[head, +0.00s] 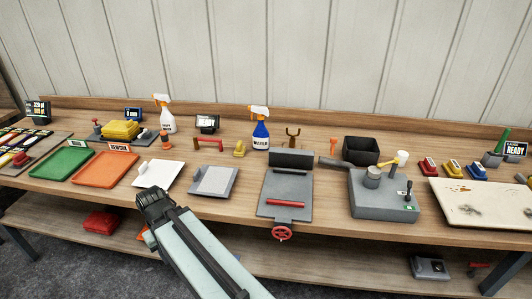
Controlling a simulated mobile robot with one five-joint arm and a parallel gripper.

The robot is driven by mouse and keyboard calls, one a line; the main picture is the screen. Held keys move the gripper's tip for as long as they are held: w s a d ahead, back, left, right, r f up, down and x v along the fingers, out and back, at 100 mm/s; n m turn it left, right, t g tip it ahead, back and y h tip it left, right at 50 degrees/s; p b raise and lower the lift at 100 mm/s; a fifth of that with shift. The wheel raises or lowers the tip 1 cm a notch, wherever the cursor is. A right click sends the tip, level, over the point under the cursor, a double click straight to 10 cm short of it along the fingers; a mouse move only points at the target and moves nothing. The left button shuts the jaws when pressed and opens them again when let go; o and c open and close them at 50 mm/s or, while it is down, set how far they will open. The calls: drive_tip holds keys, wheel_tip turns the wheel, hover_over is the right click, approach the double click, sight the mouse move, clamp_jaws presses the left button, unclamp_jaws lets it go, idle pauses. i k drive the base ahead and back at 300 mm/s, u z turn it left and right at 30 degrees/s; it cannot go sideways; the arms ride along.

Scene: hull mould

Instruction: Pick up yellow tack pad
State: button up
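Several yellow things lie on the bench, and I cannot tell for sure which is the tack pad. A small yellow block-like piece (452,168) sits at the right between a red one and a blue one. A larger yellow item (120,130) rests on a dark mat at the back left. A small yellow piece (239,149) stands mid-bench, left of the blue spray bottle. My gripper (153,196) is at the bench's front edge, front left, apart from all three. Its fingers are too dark and small to tell open from shut.
A white sheet (159,174) and a grey plate (213,181) lie just beyond my gripper. Green (62,162) and orange (105,170) trays are to the left. A clamp-like press (287,190) and a grey machine (382,203) stand to the right. A shelf runs below.

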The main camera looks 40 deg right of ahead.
sight(241, 151)
drive_tip(key=u, duration=0.2)
drive_tip(key=i, duration=0.75)
drive_tip(key=z, duration=0.2)
drive_tip(key=k, duration=0.8)
drive_tip(key=u, duration=0.15)
drive_tip(key=i, duration=0.9)
